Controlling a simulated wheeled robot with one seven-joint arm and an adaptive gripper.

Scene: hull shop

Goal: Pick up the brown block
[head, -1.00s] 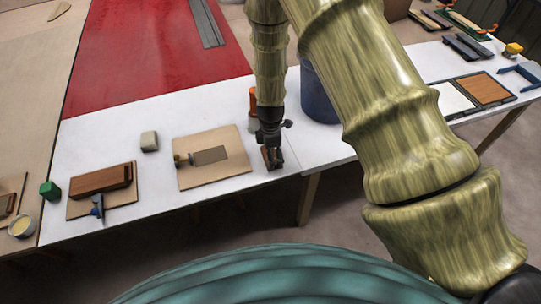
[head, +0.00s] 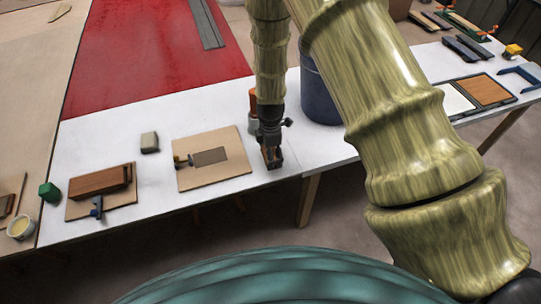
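My gripper (head: 272,160) points down at the front edge of the white table (head: 320,145), right of a tan board. A small dark brown block (head: 272,154) shows at its fingertips, mostly hidden by them. I cannot tell whether the fingers are apart from it or pressed on it, or whether it rests on the table. A larger reddish-brown wooden piece (head: 100,180) lies on a board at the left of the table.
The tan board (head: 215,177) carries a grey plate and a small tool. An orange-topped container (head: 253,110) and a dark blue bin (head: 318,95) stand behind my gripper. A grey-beige block (head: 149,142) and a green block (head: 49,191) are at the left.

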